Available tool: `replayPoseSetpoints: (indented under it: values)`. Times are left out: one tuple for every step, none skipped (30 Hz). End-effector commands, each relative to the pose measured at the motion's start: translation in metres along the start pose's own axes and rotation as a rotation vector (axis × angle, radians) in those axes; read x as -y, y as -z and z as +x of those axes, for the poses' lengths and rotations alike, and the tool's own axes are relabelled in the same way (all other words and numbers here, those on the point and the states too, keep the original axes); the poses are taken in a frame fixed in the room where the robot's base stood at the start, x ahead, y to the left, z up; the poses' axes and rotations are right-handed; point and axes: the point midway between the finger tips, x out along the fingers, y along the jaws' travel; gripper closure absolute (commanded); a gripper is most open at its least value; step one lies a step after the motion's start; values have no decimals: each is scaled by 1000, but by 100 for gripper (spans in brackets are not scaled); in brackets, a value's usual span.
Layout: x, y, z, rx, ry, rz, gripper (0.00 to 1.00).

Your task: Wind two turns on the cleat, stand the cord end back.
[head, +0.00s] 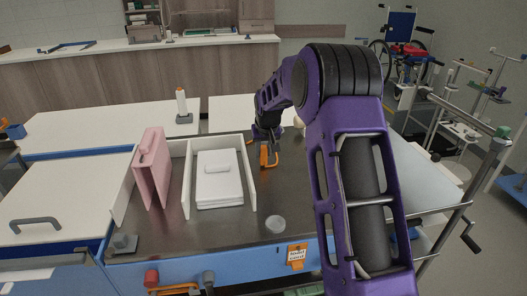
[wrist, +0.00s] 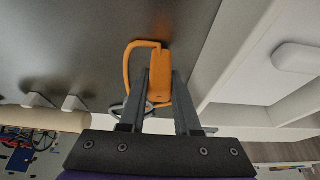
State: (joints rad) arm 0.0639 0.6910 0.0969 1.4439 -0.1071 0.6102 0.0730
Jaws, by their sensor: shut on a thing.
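An orange block (wrist: 160,75) with a thin orange loop (wrist: 130,62) at its side stands over the dark cart top in the wrist view. I take it for the cord end, but cannot tell for sure. It also shows in the head view as a small orange shape (head: 268,156). My gripper (wrist: 165,85) is shut on the block, one finger on each side; in the head view it (head: 265,143) is right of the white divider. Two grey pegs (wrist: 55,102) stand left of it in the wrist view, possibly the cleat; my arm hides that area in the head view.
A white organizer (head: 251,178) holds a white stack (head: 219,188), beside a pink folder (head: 151,167). Its wall is close to my gripper. A cream roll (wrist: 45,118) lies beyond the pegs.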

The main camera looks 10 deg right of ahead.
Motion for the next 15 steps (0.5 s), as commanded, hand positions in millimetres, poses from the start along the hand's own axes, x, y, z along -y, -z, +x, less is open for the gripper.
replayPoseSetpoints:
  values:
    - [0,0,0,0,0,0,100]
    - [0,0,0,0,0,0,100]
    - [0,0,1,0,0,0,100]
    - [0,0,1,0,0,0,100]
    - [0,-1,2,0,0,0,100]
    - [0,-1,2,0,0,0,100]
    - [0,-1,3,0,0,0,100]
    - [0,-1,3,0,0,0,100]
    - [0,-2,4,0,0,0,100]
    - [0,-2,4,0,0,0,100]
    - [0,-2,4,0,0,0,100]
    - [0,-2,5,0,0,0,100]
    - [0,-2,5,0,0,0,100]
    - [0,-2,6,0,0,0,100]
    - [0,-3,6,0,0,0,100]
